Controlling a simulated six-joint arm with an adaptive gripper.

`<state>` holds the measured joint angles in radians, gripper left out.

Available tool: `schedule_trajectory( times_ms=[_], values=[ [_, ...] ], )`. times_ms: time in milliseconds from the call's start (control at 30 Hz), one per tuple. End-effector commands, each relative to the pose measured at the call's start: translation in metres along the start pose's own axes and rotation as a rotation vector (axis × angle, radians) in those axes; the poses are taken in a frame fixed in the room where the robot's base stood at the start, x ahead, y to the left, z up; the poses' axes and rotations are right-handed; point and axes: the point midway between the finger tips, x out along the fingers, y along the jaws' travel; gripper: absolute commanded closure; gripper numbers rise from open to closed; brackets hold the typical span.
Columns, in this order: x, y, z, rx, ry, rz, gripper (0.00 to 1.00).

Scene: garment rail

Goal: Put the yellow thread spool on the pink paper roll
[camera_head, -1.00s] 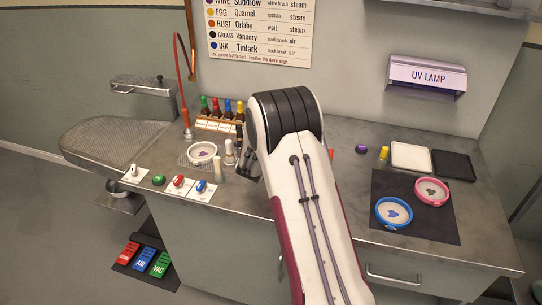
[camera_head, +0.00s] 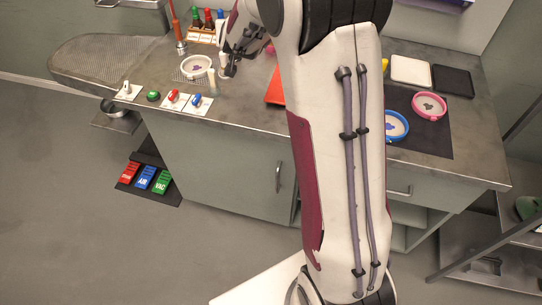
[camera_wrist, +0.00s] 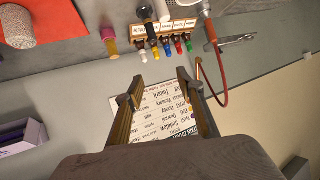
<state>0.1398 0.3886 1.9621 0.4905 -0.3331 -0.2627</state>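My gripper (camera_head: 229,70) is above the table near the small white bottle and the white ring dish. In the wrist view my gripper (camera_wrist: 160,88) shows two fingers spread apart with nothing between them. A small yellow item (camera_head: 385,65), perhaps the yellow thread spool, peeks out right of my arm, mostly hidden. A bit of pink (camera_head: 269,48) shows just right of my gripper. A small pink and yellowish cylinder (camera_wrist: 109,35) stands near the bottles in the wrist view; I cannot tell if it is the pink paper roll. A pale, speckled roll (camera_wrist: 17,26) stands at the left edge.
A red-orange sheet (camera_head: 275,88) lies beside my arm. Bottles in a wooden rack (camera_wrist: 160,34) stand close to my gripper. The white ring dish (camera_head: 197,67), switches, and a red hose (camera_wrist: 213,38) are nearby. Blue and pink ring dishes (camera_head: 429,106) lie on a dark mat.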

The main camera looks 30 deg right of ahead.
Motion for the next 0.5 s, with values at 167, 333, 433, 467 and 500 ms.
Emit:
schedule_trajectory(
  times_ms=[167, 333, 433, 467, 500],
  values=[
    [-0.044, -0.02, -0.004, -0.019, -0.052, -0.066, 0.62],
    [-0.086, -0.035, 0.0, -0.043, -0.11, -0.12, 0.62],
    [-0.111, -0.042, 0.004, -0.06, -0.143, -0.147, 0.62],
    [-0.118, -0.043, 0.005, -0.065, -0.152, -0.155, 0.62],
    [-0.129, -0.045, 0.007, -0.071, -0.165, -0.164, 0.62]
  ],
)
